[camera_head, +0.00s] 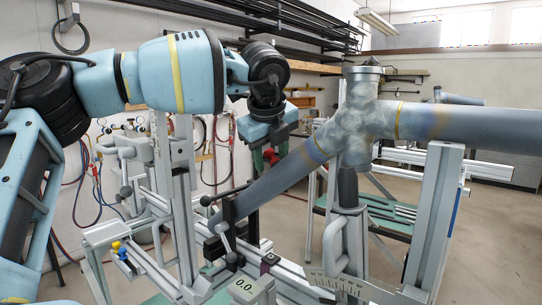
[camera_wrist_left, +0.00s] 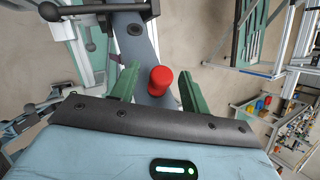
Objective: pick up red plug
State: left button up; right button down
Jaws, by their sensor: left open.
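The red plug (camera_wrist_left: 160,80) shows in the left wrist view as a short red cylinder between my left gripper's two green fingers. It lies in front of a grey-blue tube (camera_wrist_left: 140,45); how it is seated there is hidden. In the head view a little of the red plug (camera_head: 268,155) shows between the fingers, above the slanted tube (camera_head: 275,178). My left gripper (camera_wrist_left: 159,88) is open, with gaps beside the plug and its fingers on either side. It points down in the head view (camera_head: 270,160). My right gripper is not in view.
The grey tubular frame (camera_head: 355,125) is held in a metal jig with uprights (camera_head: 437,215) and clamps (camera_head: 235,225) close to the left gripper. A green-topped bench (camera_head: 385,220) stands behind. Hoses hang on the wall.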

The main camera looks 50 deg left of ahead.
aim_at(270, 149)
pick_arm(q)
jog(key=shift+f, duration=0.15)
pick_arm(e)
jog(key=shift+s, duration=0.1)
pick_arm(q)
grip_shut()
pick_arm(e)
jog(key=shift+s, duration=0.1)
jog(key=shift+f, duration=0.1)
